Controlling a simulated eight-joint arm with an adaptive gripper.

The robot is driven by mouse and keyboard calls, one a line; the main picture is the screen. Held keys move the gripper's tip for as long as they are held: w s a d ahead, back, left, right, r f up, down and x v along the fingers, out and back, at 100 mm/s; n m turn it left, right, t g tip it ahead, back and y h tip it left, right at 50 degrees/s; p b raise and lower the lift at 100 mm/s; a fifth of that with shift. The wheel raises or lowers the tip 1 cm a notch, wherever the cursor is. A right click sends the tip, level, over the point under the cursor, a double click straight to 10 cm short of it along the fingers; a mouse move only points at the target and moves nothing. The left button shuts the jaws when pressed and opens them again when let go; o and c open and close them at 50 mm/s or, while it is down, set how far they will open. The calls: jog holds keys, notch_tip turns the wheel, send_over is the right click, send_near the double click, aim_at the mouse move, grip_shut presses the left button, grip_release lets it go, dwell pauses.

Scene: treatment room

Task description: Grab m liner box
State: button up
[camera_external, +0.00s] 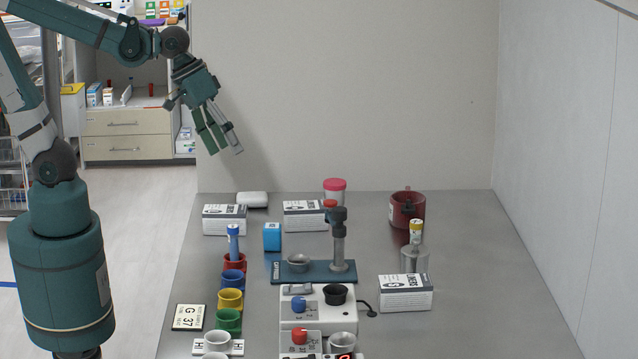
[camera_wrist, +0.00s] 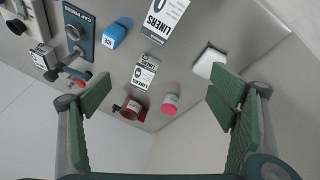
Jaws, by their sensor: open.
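Three white boxes with black "LINERS" print stand on the grey table: one at the back left (camera_external: 224,220), one at the back middle (camera_external: 304,215), one at the right front (camera_external: 405,294). Their size letters are too small to read, so I cannot tell which is M. In the wrist view the back left box (camera_wrist: 166,16) is at the top, the back middle box (camera_wrist: 145,71) near the centre, the right front box (camera_wrist: 43,57) at the left. My gripper (camera_external: 222,150) is open and empty, high above the table's back left edge; its green fingers (camera_wrist: 162,82) frame the wrist view.
A white rounded object (camera_external: 252,199) lies behind the back left box. A pink-lidded jar (camera_external: 335,190) stands behind the back middle box. A blue box (camera_external: 272,237), a cap press (camera_external: 339,245) and coloured cups (camera_external: 230,299) stand nearby. A dark red mug (camera_external: 407,208) is right; the far right table is clear.

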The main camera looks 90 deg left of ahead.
jog(key=w+n+g+h+p, duration=0.1)
jog(key=w+n+g+p, duration=0.1)
jog(key=w+n+p, duration=0.55)
jog(key=n+g+h+p, duration=0.2)
jog(key=n+p, duration=0.1)
jog(key=n, duration=0.2)
send_near(305, 204)
jog(key=f, duration=0.1)
jog(key=shift+w+d+f+n+g+h+p, duration=0.1)
jog(key=shift+w+f+n+g+h+p, duration=0.15)
jog(key=shift+f, duration=0.25)
jog(key=shift+w+d+f+n+g+h+p, duration=0.15)
jog(key=shift+w+f+n, duration=0.15)
jog(key=shift+f, duration=0.2)
jog(key=shift+x, duration=1.3)
jog(key=shift+b+x, duration=0.65)
jog(key=shift+x, duration=2)
jog(key=shift+s+r, duration=0.1)
